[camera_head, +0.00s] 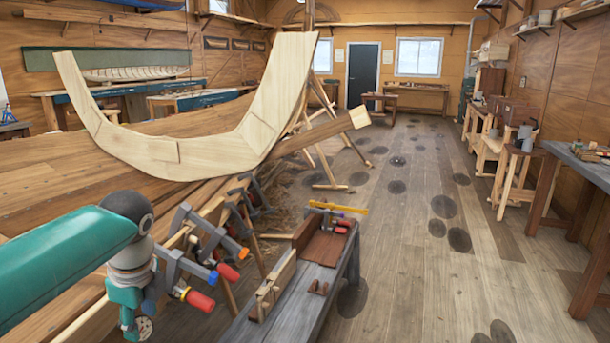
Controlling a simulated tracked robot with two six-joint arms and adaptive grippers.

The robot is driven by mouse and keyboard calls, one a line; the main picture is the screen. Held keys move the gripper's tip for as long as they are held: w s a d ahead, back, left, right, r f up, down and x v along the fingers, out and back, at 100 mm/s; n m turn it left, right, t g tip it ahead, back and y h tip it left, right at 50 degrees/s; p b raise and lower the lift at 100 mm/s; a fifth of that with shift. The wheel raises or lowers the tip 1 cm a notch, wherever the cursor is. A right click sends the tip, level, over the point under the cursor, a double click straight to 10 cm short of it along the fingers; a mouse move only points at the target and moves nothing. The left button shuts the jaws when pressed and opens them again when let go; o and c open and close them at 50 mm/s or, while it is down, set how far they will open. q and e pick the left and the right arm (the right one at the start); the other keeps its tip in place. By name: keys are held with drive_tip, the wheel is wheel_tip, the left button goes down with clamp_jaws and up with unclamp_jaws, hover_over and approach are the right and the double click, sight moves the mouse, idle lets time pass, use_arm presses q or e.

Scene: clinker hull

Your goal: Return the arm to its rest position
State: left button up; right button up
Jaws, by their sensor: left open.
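My left arm comes in from the left edge with a teal link and a dark grey joint. My left gripper (132,312) hangs below the wrist at the lower left, beside the hull's clamped edge. It is open, and I see nothing held in it. Its fingertips are hard to make out at this angle. My right gripper is not in view.
The wooden hull (60,200) fills the left, with a pale curved frame (180,155) across it. Several clamps (205,235) with red and blue handles jut from its edge near my gripper. A low bench (300,305) holds a tool tray (328,247). The floor (420,270) is open right of centre.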

use_arm(q)
drive_tip(key=d+f+n+h, duration=0.2)
drive_tip(key=d+f, duration=0.2)
drive_tip(key=f, duration=0.5)
drive_tip(key=s+d+f+n+g+h, duration=0.1)
drive_tip(key=d+f+n, duration=0.3)
drive_tip(key=f, duration=0.6)
drive_tip(key=d+f+n+h, duration=0.1)
drive_tip(key=d+f+h, duration=0.1)
drive_tip(key=d+f, duration=0.5)
drive_tip(key=s+d+f+n, duration=0.2)
drive_tip(key=s+f+n, duration=0.5)
drive_tip(key=s+f, duration=0.1)
drive_tip(key=s+d+f+n+h, duration=0.1)
drive_tip(key=s+d+f+n, duration=0.1)
drive_tip(key=s+f+n, duration=0.4)
drive_tip(key=s+f, duration=0.2)
drive_tip(key=s, duration=0.1)
drive_tip(key=shift+s+d+f+n+h+p, duration=0.2)
drive_tip(key=shift+s+d+n+h+p, duration=0.1)
drive_tip(key=shift+s+d+n+p, duration=0.1)
drive_tip(key=shift+w+a, duration=0.1)
